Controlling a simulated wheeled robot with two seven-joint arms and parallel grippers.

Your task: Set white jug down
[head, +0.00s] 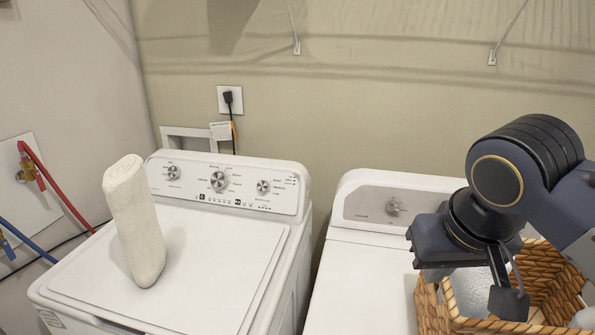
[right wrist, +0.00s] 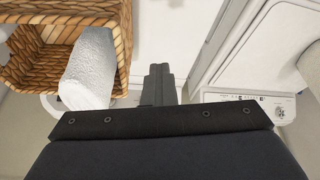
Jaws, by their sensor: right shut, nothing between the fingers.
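I cannot make out a white jug for certain in either view. A white, rough-surfaced roll (head: 136,222), like a rolled towel, stands slightly tilted on the left machine's lid. That roll also shows partly in the head view (head: 470,292), behind my gripper. My left gripper is not in view.
A wicker basket (head: 432,308) sits on the right white machine (head: 350,285). The left white machine (head: 190,265) has clear lid space right of the standing roll. A gap separates the machines. Red and blue hoses (head: 62,190) run along the left wall.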

